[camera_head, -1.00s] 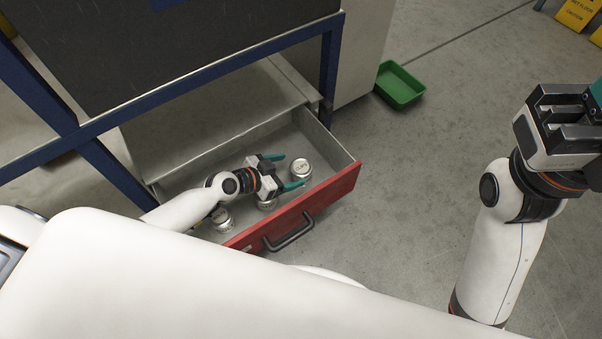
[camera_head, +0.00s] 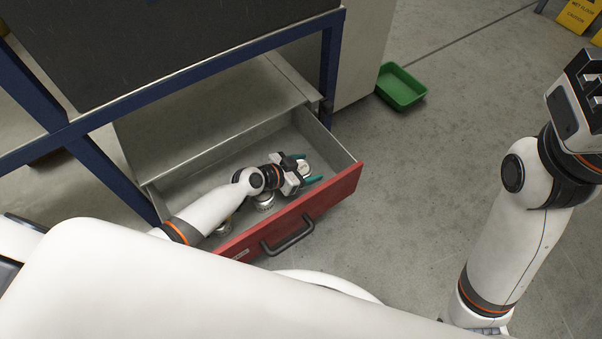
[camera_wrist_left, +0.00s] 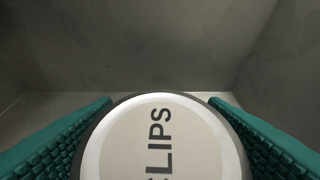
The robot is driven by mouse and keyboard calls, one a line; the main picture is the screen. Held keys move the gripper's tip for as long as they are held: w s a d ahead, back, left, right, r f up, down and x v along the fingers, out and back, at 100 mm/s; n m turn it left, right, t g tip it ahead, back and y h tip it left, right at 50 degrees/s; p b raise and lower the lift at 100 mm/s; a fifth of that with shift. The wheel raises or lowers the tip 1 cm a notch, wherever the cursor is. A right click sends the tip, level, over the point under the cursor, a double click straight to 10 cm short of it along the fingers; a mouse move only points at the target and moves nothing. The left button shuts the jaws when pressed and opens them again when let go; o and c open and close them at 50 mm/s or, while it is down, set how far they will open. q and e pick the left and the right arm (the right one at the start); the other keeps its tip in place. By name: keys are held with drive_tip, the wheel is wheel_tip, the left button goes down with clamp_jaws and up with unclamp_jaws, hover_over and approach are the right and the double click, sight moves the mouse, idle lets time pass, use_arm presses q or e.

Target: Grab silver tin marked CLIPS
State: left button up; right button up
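The silver tin (camera_wrist_left: 160,145) fills the lower middle of the left wrist view, with the letters "LIPS" readable on its pale lid. In the head view the tin (camera_head: 306,166) is inside the open drawer, partly hidden by my left gripper (camera_head: 308,173). My left gripper's teal fingers (camera_wrist_left: 62,140) stand on either side of the tin. They are spread, and I cannot tell whether they touch it. My right gripper (camera_head: 590,92) is at the right edge of the head view, away from the drawer, partly cut off.
The drawer (camera_head: 340,187) has a red front with a dark handle (camera_head: 288,237). Two other tins, one (camera_head: 264,201) near my left wrist, lie in it. A blue frame (camera_head: 328,70) stands over the drawer. A green bin (camera_head: 402,88) sits on the floor beyond.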

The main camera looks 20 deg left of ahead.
use_arm(q)
drive_tip(key=c, duration=0.8)
drive_tip(key=shift+r, duration=0.1)
